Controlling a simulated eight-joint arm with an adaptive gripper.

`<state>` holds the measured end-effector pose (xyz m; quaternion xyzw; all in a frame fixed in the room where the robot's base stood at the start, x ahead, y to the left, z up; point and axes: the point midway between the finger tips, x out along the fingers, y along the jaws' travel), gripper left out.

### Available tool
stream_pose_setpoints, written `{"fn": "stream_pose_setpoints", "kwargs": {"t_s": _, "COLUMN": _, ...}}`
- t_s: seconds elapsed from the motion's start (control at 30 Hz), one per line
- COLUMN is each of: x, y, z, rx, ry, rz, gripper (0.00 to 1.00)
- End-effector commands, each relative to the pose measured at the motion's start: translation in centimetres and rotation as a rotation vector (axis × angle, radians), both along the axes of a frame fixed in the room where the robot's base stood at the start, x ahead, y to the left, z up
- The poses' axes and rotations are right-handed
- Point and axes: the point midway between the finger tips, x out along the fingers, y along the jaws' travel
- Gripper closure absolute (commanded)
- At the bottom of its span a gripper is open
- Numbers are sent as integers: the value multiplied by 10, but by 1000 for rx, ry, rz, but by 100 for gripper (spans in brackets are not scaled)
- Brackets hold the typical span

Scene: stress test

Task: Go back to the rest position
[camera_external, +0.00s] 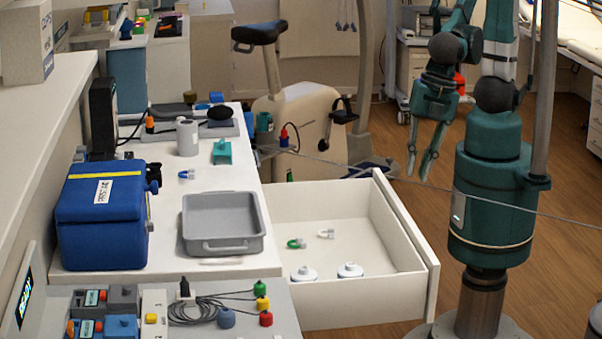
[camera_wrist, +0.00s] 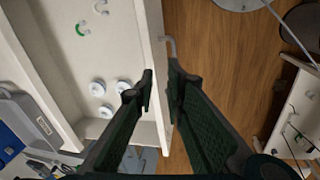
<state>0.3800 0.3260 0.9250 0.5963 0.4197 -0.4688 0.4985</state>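My gripper (camera_external: 418,176) hangs fingers down in the external view, to the right of the open drawer's front panel (camera_external: 408,237). In the wrist view its two dark fingers (camera_wrist: 160,80) stand apart with nothing between them. Behind their tips, the drawer front (camera_wrist: 153,45) and its grey handle (camera_wrist: 170,48) show below, apart from the fingers as far as I can tell. The drawer holds a green clip (camera_external: 296,243), a white clip (camera_external: 326,233) and white round discs (camera_external: 350,270). The wrist view shows three discs (camera_wrist: 97,88).
Left of the drawer, the white counter bears a grey tray (camera_external: 222,240), a blue box (camera_external: 102,215) and a white cylinder (camera_external: 187,137). An exercise bike (camera_external: 290,115) stands behind. A metal pole (camera_external: 546,90) rises beside my arm. Wooden floor (camera_wrist: 225,80) lies right of the drawer.

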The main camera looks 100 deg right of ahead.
Motion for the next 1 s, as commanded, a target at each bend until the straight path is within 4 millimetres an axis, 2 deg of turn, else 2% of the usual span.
{"fn": "stream_pose_setpoints", "kwargs": {"t_s": 0.5, "x": 48, "y": -91, "z": 45, "rx": 152, "ry": -62, "rz": -382, "gripper": 87}}
{"fn": "stream_pose_setpoints", "kwargs": {"t_s": 1.0, "x": 70, "y": -183, "z": 83, "rx": 302, "ry": -142, "rz": -748, "gripper": 87}}
